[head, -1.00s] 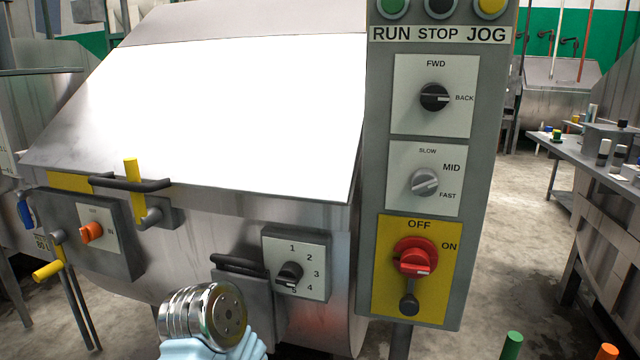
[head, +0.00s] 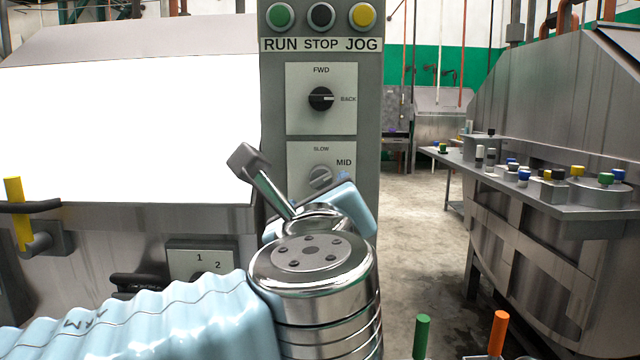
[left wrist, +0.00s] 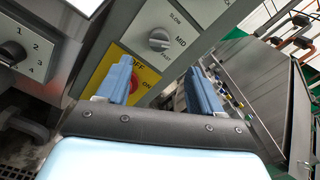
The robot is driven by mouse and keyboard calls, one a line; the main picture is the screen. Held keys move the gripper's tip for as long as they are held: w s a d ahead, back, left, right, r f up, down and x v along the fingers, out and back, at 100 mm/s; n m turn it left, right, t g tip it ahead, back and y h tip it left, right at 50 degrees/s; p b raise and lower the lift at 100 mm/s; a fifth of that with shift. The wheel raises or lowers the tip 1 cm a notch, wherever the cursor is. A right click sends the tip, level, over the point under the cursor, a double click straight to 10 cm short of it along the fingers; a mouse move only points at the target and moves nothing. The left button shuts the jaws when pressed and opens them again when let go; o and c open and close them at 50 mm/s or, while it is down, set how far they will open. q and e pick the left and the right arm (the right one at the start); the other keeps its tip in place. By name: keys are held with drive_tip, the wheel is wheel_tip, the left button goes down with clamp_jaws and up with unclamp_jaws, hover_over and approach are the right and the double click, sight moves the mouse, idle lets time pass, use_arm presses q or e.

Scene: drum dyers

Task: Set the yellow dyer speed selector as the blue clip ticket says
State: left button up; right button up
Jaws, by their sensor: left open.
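The speed selector (head: 320,177) is a grey knob on a white SLOW/MID/FAST plate, on the grey control post (head: 368,120) beside the dyer (head: 232,218) with a yellow handle (head: 17,215). It also shows in the left wrist view (left wrist: 160,40), its bar pointing about towards MID. My left gripper (left wrist: 160,68) is open and empty, its two blue fingers in front of the post below the knob, apart from it. In the head view my left wrist hides the lower post and the FAST label. No blue clip ticket is in view now. My right gripper is not in view.
Above the selector is the FWD/BACK knob (head: 320,98), under the RUN, STOP and JOG buttons. The yellow OFF/ON plate (left wrist: 103,70) with its red switch lies close to my left fingers. A shelf (head: 560,200) with capped containers stands right, beyond an open aisle.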

sight(318, 182)
use_arm(q)
drive_tip(key=w+p, duration=0.1)
drive_tip(key=w, duration=1)
drive_tip(key=shift+w, duration=0.3)
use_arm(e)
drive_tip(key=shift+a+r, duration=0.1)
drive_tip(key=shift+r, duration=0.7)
use_arm(q)
drive_tip(key=c, duration=1.1)
drive_tip(key=shift+o, duration=0.2)
drive_tip(key=shift+f+n+b, duration=0.25)
drive_tip(key=shift+n+b, duration=0.6)
drive_tip(key=shift+n, duration=0.15)
drive_tip(key=n+b, duration=0.3)
drive_tip(key=shift+a+n, duration=0.1)
drive_tip(key=shift+n, duration=0.2)
drive_tip(key=n+b, duration=0.3)
drive_tip(key=n, duration=0.1)
drive_tip(key=shift+n, duration=0.4)
drive_tip(key=shift+n+b, duration=0.35)
drive_tip(key=shift+n, duration=0.45)
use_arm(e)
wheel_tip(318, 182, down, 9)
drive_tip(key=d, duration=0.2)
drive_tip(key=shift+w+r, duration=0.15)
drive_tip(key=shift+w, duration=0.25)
